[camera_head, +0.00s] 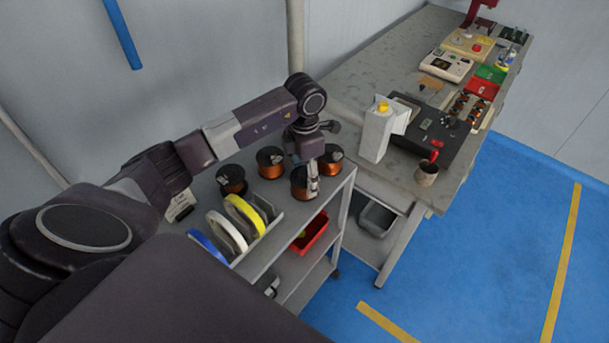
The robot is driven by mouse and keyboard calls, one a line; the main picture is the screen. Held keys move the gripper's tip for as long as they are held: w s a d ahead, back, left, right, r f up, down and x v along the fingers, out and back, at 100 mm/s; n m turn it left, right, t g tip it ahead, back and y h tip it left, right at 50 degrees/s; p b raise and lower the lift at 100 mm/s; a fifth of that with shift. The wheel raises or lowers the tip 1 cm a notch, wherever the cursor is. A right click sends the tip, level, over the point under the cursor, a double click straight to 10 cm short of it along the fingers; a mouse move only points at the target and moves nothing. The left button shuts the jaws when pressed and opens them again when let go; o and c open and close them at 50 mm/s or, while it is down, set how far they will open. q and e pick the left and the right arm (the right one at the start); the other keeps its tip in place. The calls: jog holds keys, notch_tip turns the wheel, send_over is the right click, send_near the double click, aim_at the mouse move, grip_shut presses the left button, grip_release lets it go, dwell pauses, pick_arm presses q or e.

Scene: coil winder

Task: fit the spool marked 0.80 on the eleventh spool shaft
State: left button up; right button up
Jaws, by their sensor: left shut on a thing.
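My left gripper (313,190) reaches down over the grey cart and is shut on a copper-wire spool (299,186) with dark flanges. I cannot tell whether this spool is lifted off the cart top. Other copper spools stand beside it: one at the left (232,180), one behind (270,162) and one at the right (331,156). Their markings are too small to read, so I cannot tell which is 0.80. No spool shaft can be made out. My right gripper is not in view.
The cart (281,236) also holds blue, white and yellow rolls (244,215) in a rack, with a red bin (309,234) below. Blue floor (480,260) is clear.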

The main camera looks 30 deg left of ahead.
pick_arm(q)
jog(key=shift+f, duration=0.15)
jog(key=o, duration=1.8)
jog(key=shift+d, duration=0.1)
notch_tip(320, 180, up, 7)
jog(key=b, duration=0.3)
jog(key=shift+s, duration=0.1)
jog(key=shift+r, duration=0.4)
